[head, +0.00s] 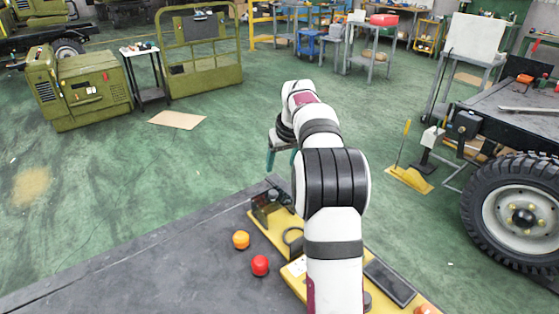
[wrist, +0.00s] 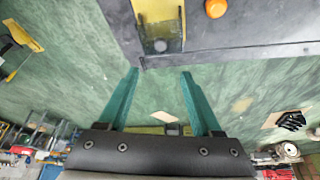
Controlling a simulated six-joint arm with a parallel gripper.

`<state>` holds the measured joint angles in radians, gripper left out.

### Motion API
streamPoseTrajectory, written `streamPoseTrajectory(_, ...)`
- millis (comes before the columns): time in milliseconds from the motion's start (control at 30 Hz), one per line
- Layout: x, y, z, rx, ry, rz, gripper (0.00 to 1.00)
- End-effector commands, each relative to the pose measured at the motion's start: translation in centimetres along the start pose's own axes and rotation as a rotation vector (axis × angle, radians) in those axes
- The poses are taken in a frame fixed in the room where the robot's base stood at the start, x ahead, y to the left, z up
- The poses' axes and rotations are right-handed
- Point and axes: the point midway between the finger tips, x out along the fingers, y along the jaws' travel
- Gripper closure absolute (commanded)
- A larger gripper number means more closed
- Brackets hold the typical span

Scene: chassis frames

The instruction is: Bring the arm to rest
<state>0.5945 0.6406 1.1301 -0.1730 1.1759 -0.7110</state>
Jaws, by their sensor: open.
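My white arm reaches from the bottom of the head view out past the far edge of the dark table. My gripper (head: 281,165) is beyond the table's far corner, partly hidden behind the arm. In the wrist view my gripper (wrist: 160,74) shows two teal fingers spread apart. There is nothing between them but green floor and the table edge beyond.
The dark table (head: 150,262) holds a yellow board (head: 262,228), an orange ball (head: 240,240) and a red ball (head: 260,265). My arm hides part of the board. A wheeled vehicle (head: 515,212) stands at the right. Green floor lies open beyond the table.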

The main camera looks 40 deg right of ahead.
Motion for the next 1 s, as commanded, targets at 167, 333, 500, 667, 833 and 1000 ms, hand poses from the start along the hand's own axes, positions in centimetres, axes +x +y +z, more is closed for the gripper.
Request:
streamPoseTrajectory(167, -0.1, -0.1, 0.0, 0.000, -0.001, -0.001, 0.34)
streamPoseTrajectory(333, -4.2, -7.5, 3.8, 0.037, -0.063, -0.058, 0.34)
streamPoseTrajectory(500, -10.7, -18.3, 16.8, 0.125, -0.222, -0.125, 0.34)
streamPoseTrajectory(667, -13.5, -22.3, 30.9, 0.195, -0.369, -0.127, 0.34)
streamPoseTrajectory(833, -13.7, -22.5, 39.4, 0.236, -0.453, -0.102, 0.34)
streamPoseTrajectory(1000, -13.6, -22.4, 40.9, 0.247, -0.471, -0.094, 0.34)
